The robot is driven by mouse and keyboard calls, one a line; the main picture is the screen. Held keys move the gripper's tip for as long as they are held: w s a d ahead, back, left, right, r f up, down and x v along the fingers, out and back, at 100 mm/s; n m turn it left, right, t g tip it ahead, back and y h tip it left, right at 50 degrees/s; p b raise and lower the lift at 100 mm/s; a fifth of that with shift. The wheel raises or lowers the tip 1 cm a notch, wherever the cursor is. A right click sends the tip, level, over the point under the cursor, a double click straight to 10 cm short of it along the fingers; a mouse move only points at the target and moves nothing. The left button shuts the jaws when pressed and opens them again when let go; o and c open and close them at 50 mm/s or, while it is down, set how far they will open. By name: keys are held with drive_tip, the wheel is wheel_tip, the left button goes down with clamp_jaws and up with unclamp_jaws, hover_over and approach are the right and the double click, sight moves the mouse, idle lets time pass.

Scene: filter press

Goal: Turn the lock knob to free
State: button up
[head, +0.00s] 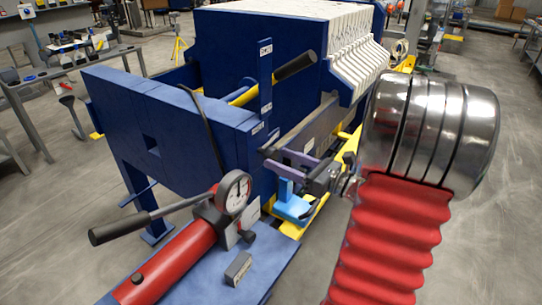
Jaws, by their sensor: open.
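The filter press (255,45) is a large blue frame with a stack of white plates. A blue front housing (165,115) carries small white labels too small to read. My gripper (268,158) is open, its two purple-grey fingers pointing left at the housing's right side. I cannot tell whether its tips touch anything. No lock knob can be made out for certain; one by the fingertips could be hidden. A small black knob (248,236) sits on the pump's grey block, below and left of my gripper. A black-gripped lever (296,65) with a yellow shaft rises behind the housing.
A red hydraulic pump (180,262) with a round gauge (234,191) and a long black-gripped handle (120,228) lies on a blue base in front. A light-blue bracket (293,205) is just below my gripper. A workbench (45,75) stands at left. Grey floor at lower left is clear.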

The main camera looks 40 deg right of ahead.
sight(275, 157)
drive_tip(key=shift+x, duration=2.1)
drive_tip(key=shift+c, duration=0.3)
drive_tip(key=c, duration=1)
